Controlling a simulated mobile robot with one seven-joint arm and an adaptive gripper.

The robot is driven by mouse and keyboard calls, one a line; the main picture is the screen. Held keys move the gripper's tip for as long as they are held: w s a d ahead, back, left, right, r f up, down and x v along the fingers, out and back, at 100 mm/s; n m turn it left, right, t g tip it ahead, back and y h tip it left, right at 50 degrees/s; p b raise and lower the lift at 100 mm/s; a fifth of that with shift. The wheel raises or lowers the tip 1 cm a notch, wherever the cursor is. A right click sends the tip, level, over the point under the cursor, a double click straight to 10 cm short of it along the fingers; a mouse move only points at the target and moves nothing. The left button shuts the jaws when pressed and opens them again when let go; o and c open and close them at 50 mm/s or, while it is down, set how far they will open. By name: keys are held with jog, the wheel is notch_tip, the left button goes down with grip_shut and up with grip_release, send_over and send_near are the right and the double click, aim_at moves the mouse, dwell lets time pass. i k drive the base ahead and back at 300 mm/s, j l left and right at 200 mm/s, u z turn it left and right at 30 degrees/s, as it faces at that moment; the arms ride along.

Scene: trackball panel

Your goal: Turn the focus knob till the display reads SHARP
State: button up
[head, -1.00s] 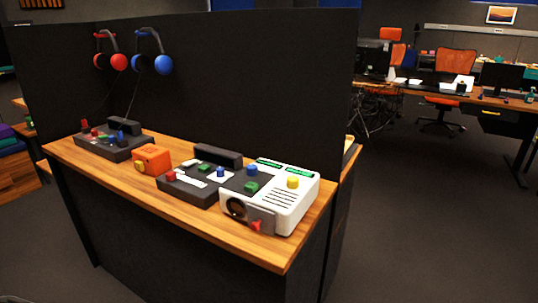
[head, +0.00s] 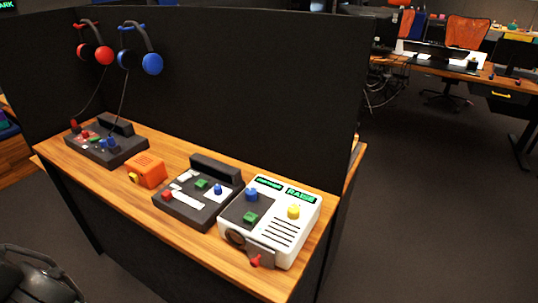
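A white projector-like box (head: 305,232) stands at the right end of the wooden desk. Its top has a blue knob (head: 252,194), a green control (head: 250,217) and a yellow knob (head: 293,212). I cannot tell which is the focus knob. Two green-lit displays sit along its back edge: a left one (head: 268,184) too small to read, and a right one (head: 300,195) that seems to read RAISE. A round lens (head: 235,238) and a red lever (head: 256,261) are at its front. A dark jointed form at lower left, apart from the box, seems to be my gripper (head: 40,275); its fingers are unclear.
Left of the box on the desk (head: 215,255) are a dark control panel (head: 190,208), an orange box (head: 147,170) and another dark panel (head: 105,150). A black partition (head: 230,80) rises behind, with red and blue headphones hanging. Floor at right is clear.

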aim_at(251, 193)
jog(key=i+j+z, duration=0.15)
jog(key=j+z, duration=0.15)
jog(key=i+j+z, duration=0.15)
jog(key=j+z, duration=0.5)
jog(key=i+j, duration=0.05)
